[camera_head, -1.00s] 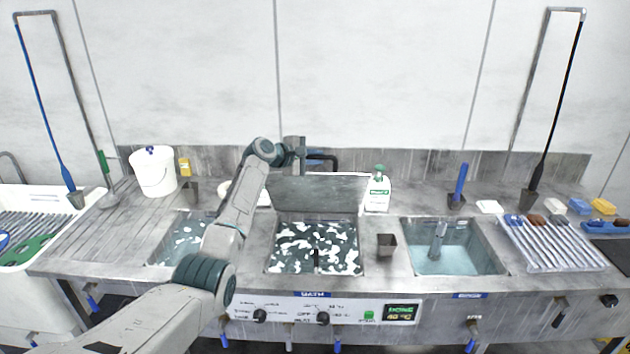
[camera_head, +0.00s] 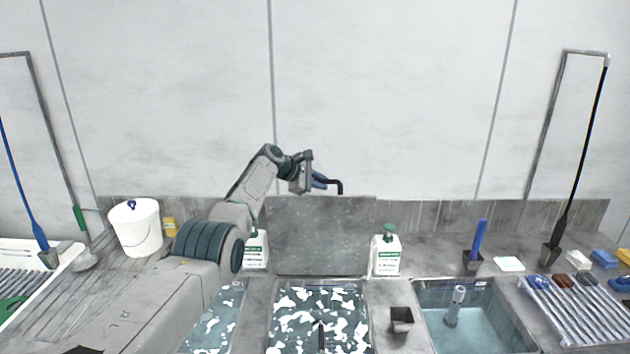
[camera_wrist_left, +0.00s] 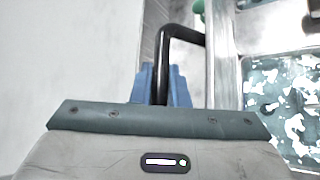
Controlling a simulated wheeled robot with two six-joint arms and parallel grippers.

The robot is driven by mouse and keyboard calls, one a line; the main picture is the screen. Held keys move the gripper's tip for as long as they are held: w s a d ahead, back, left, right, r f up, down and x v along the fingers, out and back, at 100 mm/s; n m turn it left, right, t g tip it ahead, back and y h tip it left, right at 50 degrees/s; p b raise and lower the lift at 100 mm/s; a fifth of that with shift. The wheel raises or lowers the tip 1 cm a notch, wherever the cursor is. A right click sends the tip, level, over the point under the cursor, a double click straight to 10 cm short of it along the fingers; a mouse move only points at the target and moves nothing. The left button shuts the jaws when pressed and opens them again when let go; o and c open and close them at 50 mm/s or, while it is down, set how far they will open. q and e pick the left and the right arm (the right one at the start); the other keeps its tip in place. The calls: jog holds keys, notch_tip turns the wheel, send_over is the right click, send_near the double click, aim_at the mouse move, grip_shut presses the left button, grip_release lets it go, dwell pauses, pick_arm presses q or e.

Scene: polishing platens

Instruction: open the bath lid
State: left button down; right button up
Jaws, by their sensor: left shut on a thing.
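The bath lid (camera_head: 318,240) is a grey metal panel. It stands about upright at the back of the middle bath (camera_head: 320,320), whose foam-flecked water is uncovered. The lid's black bent handle (camera_head: 338,184) is at its top edge. My left gripper (camera_head: 319,180) is shut on this handle, above the lid. In the left wrist view, the blue fingers (camera_wrist_left: 160,85) grip the black handle (camera_wrist_left: 185,33), which bends toward the lid's pale edge (camera_wrist_left: 223,60). The contact faces are hidden. My right gripper is not in view.
White bottles stand on both sides of the lid, one at the right (camera_head: 386,252) and one at the left (camera_head: 256,250). A small grey cup (camera_head: 401,318) sits between the middle bath and the right basin (camera_head: 470,325). A white bucket (camera_head: 136,228) stands at left. The wall is close behind.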

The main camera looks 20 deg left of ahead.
pick_arm(q)
jog(key=shift+f, duration=0.15)
dwell(0.3)
jog(key=c, duration=1.4)
grip_release()
jog(key=shift+w, duration=0.1)
